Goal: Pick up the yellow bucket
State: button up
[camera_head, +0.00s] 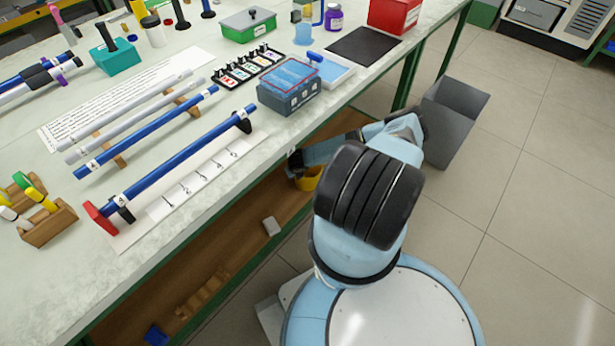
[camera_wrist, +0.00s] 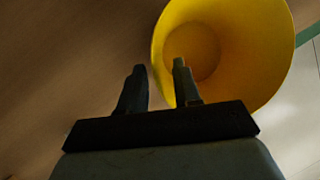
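The yellow bucket (camera_head: 309,181) is on the wooden lower shelf beneath the workbench, partly hidden by my arm in the head view. In the wrist view the bucket (camera_wrist: 240,50) fills the upper right, and I look into its open mouth. My gripper (camera_wrist: 158,66) is open. Its right finger overlaps the bucket's mouth and its left finger is outside, so the near left rim passes between them in the picture. A gap shows between the fingers; I cannot tell whether either touches the wall. In the head view my gripper (camera_head: 294,162) is beside the bucket, under the bench edge.
The bench top (camera_head: 50,270) overhangs the shelf (camera_head: 235,255), which also holds a pale block (camera_head: 271,226), a wooden rack (camera_head: 203,292) and a blue item (camera_head: 156,335). A grey bin (camera_head: 455,120) stands on the floor right of my arm. Floor at the right is clear.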

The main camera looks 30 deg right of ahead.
jog(key=shift+x, duration=1.6)
jog(key=shift+w+r, duration=0.1)
jog(key=shift+c, duration=0.4)
grip_shut()
